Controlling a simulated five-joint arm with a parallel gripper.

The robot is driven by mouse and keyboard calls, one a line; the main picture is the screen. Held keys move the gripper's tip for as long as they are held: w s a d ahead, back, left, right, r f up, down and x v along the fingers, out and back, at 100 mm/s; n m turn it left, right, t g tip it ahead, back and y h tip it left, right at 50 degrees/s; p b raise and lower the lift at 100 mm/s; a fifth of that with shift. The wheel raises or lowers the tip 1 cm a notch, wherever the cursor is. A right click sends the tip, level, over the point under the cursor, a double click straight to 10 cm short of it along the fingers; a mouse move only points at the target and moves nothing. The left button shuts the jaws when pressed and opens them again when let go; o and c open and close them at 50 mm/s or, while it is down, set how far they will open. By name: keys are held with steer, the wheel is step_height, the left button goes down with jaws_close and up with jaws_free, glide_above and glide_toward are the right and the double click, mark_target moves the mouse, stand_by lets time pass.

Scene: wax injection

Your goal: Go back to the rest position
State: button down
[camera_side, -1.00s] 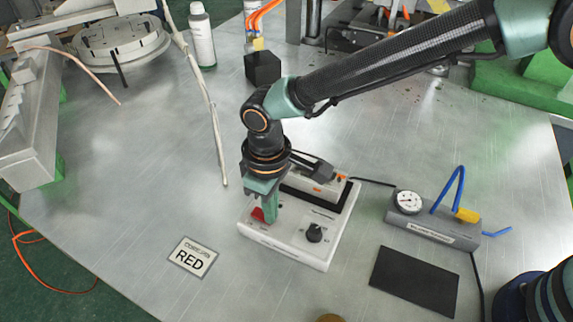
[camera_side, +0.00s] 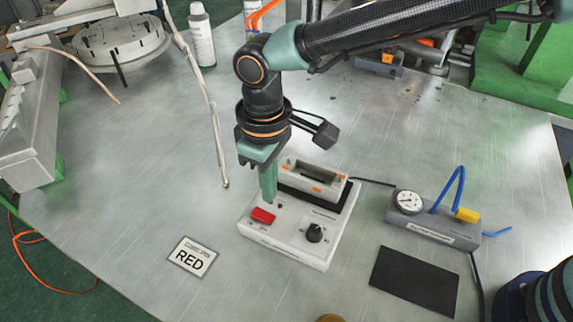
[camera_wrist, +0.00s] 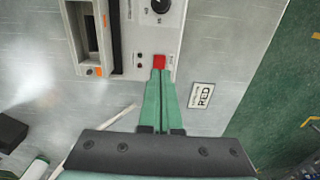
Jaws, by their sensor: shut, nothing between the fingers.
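My gripper (camera_side: 268,190) points down above the white control box (camera_side: 285,245), its green fingers together with nothing between them. In the side view the fingertips are just behind the red switch (camera_side: 263,215). The box also carries a black knob (camera_side: 314,233) and a raised unit with a slot (camera_side: 313,181) at its back. In the wrist view my closed fingers (camera_wrist: 161,72) end close to the red switch (camera_wrist: 159,62). The gap between fingertips and box is hard to judge there.
A card reading RED (camera_side: 192,257) lies left of the box. A gauge block (camera_side: 432,220) with a blue hose and a black pad (camera_side: 414,281) lie to the right.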

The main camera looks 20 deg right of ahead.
steer(key=shift+r, duration=0.3)
steer(key=w+d+r+m+t+y, duration=0.1)
steer(key=w+d+r+m, duration=0.1)
steer(key=d+r, duration=0.55)
steer(key=w+d+r+m+t, duration=0.15)
steer(key=d+r, duration=0.25)
steer(key=d, duration=0.7)
steer(key=s+d+m+t, duration=0.1)
steer(key=s+d, duration=0.2)
steer(key=d, duration=0.3)
steer(key=s+d+r+m+t, duration=0.1)
steer(key=s+d+m, duration=0.1)
steer(key=d, duration=0.4)
steer(key=s+d+m+t+h, duration=0.1)
steer(key=s+d+m, duration=0.1)
steer(key=d, duration=0.4)
steer(key=shift+s+d+r, duration=0.15)
steer(key=shift+s+r, duration=0.2)
steer(key=shift+s, duration=0.55)
steer(key=shift+m, duration=0.25)
